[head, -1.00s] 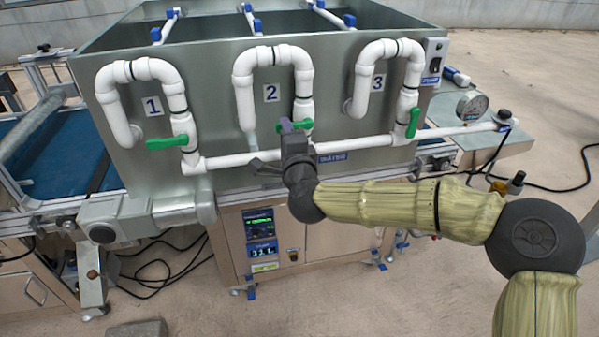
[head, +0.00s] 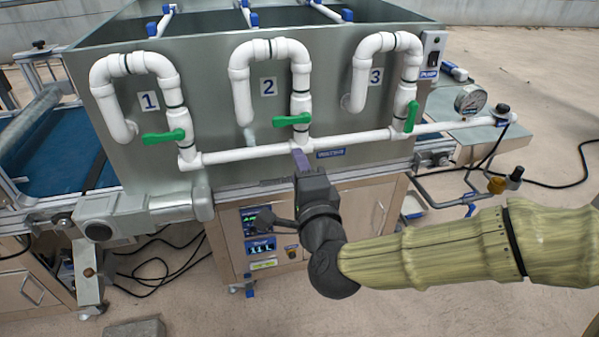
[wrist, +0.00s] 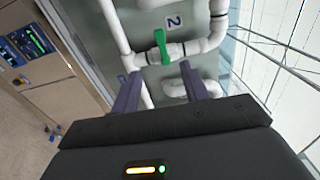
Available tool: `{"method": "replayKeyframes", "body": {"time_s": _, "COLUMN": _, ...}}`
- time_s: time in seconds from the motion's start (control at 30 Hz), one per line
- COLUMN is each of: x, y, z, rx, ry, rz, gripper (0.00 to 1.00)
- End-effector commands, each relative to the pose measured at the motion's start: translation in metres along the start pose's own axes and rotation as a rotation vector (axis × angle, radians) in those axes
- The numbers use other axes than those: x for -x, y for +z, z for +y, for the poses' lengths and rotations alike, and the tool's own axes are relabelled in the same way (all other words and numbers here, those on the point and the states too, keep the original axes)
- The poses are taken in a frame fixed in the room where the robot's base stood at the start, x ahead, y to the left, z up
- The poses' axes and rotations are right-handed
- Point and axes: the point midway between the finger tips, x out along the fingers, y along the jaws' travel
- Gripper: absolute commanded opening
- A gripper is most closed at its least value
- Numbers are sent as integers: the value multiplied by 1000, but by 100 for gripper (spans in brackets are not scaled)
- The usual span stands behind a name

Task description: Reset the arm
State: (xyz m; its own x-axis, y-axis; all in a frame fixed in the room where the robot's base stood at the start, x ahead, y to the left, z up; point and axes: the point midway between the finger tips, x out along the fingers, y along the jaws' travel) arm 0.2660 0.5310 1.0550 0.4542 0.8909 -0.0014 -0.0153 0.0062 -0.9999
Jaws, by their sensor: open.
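My gripper (head: 300,160) is in front of the seeder's metal tank, just below the horizontal white pipe and the valve of pipe 2. In the wrist view my gripper (wrist: 160,90) shows two purple fingers spread apart with nothing held. The green handle of valve 2 (head: 291,120) lies about level in the head view and is apart from the fingers. It also shows ahead of the fingers in the wrist view (wrist: 162,47). The green handle of valve 1 (head: 164,136) lies about level. The green handle of valve 3 (head: 411,116) stands about upright.
The control panel (head: 262,232) is below the tank, partly behind my gripper. A pressure gauge (head: 470,99) stands on the right side table. A blue conveyor belt (head: 45,150) is at the left. Black cables lie on the floor at the lower left.

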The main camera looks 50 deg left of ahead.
Motion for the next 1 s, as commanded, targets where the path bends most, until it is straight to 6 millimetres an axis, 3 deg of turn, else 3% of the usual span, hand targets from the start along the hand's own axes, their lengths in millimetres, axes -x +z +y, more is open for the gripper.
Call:
{"method": "replayKeyframes", "body": {"time_s": 0.67, "x": 1, "y": -5, "z": 5, "rx": 25, "ry": 14, "rz": 0, "gripper": 45}}
{"method": "replayKeyframes", "body": {"time_s": 0.77, "x": 2, "y": -20, "z": 21, "rx": 110, "ry": 64, "rz": -3, "gripper": 45}}
{"method": "replayKeyframes", "body": {"time_s": 0.83, "x": 5, "y": -40, "z": 39, "rx": 205, "ry": 126, "rz": -5, "gripper": 45}}
{"method": "replayKeyframes", "body": {"time_s": 1.0, "x": 33, "y": -116, "z": 94, "rx": 472, "ry": 362, "rz": -9, "gripper": 45}}
